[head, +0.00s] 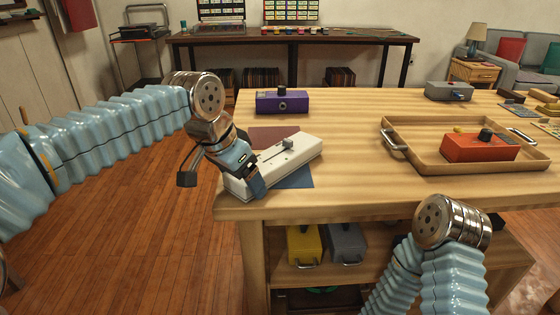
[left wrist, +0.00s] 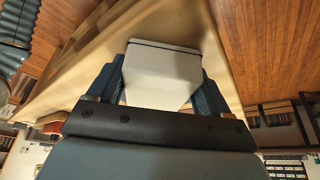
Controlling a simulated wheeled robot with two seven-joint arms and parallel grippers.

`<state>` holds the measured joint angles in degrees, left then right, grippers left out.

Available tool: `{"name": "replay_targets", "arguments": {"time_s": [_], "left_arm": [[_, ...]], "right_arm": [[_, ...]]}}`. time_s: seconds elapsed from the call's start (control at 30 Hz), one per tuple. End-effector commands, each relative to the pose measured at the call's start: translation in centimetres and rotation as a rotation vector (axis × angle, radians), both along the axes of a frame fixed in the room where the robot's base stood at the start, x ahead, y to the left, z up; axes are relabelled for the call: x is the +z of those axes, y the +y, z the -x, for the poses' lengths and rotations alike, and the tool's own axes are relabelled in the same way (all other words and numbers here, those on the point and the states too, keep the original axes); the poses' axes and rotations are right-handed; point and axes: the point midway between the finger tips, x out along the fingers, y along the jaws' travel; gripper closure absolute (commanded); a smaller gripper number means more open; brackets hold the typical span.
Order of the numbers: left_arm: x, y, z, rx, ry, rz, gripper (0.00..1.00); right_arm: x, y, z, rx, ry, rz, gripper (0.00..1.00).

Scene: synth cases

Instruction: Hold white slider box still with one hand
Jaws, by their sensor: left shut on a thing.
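The white slider box (head: 290,158) lies on the wooden table near its left front corner, with a dark slider knob on its top. My left gripper (head: 252,184) is at the box's near left end, shut on it. In the left wrist view, the white box (left wrist: 160,72) sits between the two blue fingers of my left gripper (left wrist: 157,92). The gripper covers part of the box's near end. A metal joint of my right arm shows at the lower right in the head view, but its gripper is not visible.
A purple box (head: 281,101) stands behind the white box. A wooden tray (head: 412,165) holding a red box (head: 480,148) is on the right, and a grey box (head: 449,91) stands farther back. The tabletop between the white box and the tray is mostly clear.

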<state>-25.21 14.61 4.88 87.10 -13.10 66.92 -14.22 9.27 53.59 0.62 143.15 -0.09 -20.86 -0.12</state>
Motion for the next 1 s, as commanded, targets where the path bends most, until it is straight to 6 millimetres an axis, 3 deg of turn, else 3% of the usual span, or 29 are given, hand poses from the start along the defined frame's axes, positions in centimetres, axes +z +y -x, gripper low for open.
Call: {"name": "replay_targets", "arguments": {"time_s": [0.23,0.27,0.37,0.67,0.77,1.0], "left_arm": [[0.1,0.0,0.0,0.0,-0.001,0.001,0.63],[0.0,0.0,0.0,0.0,0.0,0.0,0.17],[0.0,0.0,0.0,0.0,0.0,0.0,0.01],[0.4,0.1,0.1,0.0,-0.001,0.001,0.0],[1.7,0.5,0.4,0.0,-0.003,0.001,0.0],[6.7,1.9,1.9,0.001,-0.005,0.002,0.0]], "right_arm": [[0.0,0.0,0.0,0.0,0.0,0.0,0.57],[0.0,0.0,0.0,0.0,0.0,0.0,0.57],[0.0,0.0,0.0,0.0,0.0,0.0,0.57],[0.0,0.0,0.0,0.0,0.0,0.0,0.57],[0.0,0.0,0.0,0.0,0.0,0.0,0.57],[0.0,0.0,0.0,0.0,0.0,0.0,0.57]]}}
